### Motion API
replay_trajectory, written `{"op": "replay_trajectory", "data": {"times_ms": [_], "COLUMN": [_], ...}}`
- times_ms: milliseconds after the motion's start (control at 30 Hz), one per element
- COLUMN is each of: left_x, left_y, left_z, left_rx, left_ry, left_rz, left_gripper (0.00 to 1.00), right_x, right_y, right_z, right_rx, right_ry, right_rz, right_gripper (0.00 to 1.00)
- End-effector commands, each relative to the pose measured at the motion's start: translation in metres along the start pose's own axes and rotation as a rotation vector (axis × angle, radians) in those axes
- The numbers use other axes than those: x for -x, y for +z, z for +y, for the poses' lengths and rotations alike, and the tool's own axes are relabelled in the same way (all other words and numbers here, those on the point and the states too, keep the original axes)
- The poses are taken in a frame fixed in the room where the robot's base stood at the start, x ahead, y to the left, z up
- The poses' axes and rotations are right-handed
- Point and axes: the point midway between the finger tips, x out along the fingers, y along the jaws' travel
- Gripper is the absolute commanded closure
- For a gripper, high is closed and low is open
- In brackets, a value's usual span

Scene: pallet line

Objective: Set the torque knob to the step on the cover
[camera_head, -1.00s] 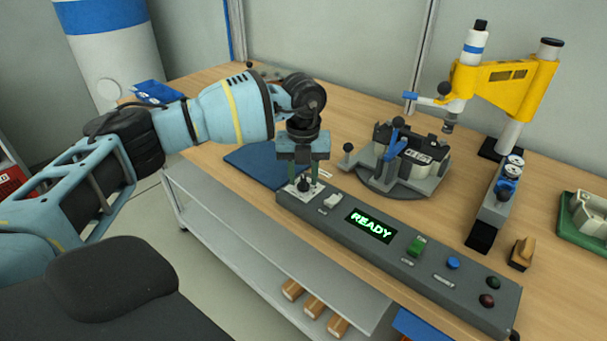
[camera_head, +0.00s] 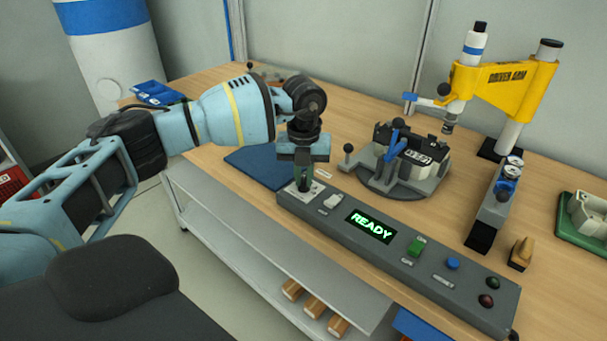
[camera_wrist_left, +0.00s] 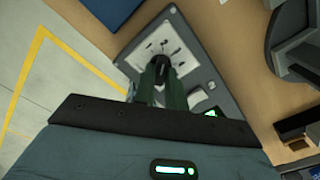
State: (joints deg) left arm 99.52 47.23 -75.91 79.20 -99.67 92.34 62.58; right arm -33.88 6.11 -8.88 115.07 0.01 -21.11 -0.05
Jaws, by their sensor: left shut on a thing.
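The torque knob is a small dark knob (camera_wrist_left: 161,63) on a pale dial plate (camera_wrist_left: 150,45) with dark marks, at the left end of the grey control panel (camera_head: 335,225). My left gripper (camera_head: 303,185) points down over the dial and is shut on the knob; its fingers also show in the left wrist view (camera_wrist_left: 160,80). The fingers hide much of the knob, and I cannot read its step. The cover (camera_head: 425,160) sits in a round fixture behind the panel, with a pale label too small to read. My right gripper is not in view.
The panel has a green-lit READY display (camera_head: 370,226), a white switch (camera_head: 332,201), a green rocker (camera_head: 416,247) and several buttons. A yellow driver arm (camera_head: 500,88) stands at the back right. A blue mat (camera_head: 258,165) lies left of the fixture.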

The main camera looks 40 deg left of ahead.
Motion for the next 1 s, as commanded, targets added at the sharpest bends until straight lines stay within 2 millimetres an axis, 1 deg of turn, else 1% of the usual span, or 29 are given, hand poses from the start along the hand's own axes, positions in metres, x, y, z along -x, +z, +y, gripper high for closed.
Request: {"op": "replay_trajectory", "data": {"times_ms": [33, 300, 600, 800, 1000], "left_x": [0.003, 0.003, 0.003, 0.002, 0.002], "left_y": [0.0, 0.0, 0.001, 0.001, 0.001], "left_z": [0.0, 0.0, 0.001, 0.001, 0.001], "left_rx": [-0.023, -0.222, -0.45, -0.556, -0.617], "left_ry": [-0.001, -0.002, -0.001, -0.001, -0.001], "left_rz": [-0.001, -0.002, -0.002, -0.002, -0.002], "left_gripper": [1.0, 1.0, 1.0, 1.0, 1.0], "right_x": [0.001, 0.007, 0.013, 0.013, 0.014], "right_y": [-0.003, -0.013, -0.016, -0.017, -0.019], "right_z": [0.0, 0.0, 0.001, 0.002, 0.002], "right_rx": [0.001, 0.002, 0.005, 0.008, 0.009], "right_ry": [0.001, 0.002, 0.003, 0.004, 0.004], "right_rz": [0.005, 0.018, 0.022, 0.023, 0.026], "right_gripper": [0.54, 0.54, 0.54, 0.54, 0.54]}}
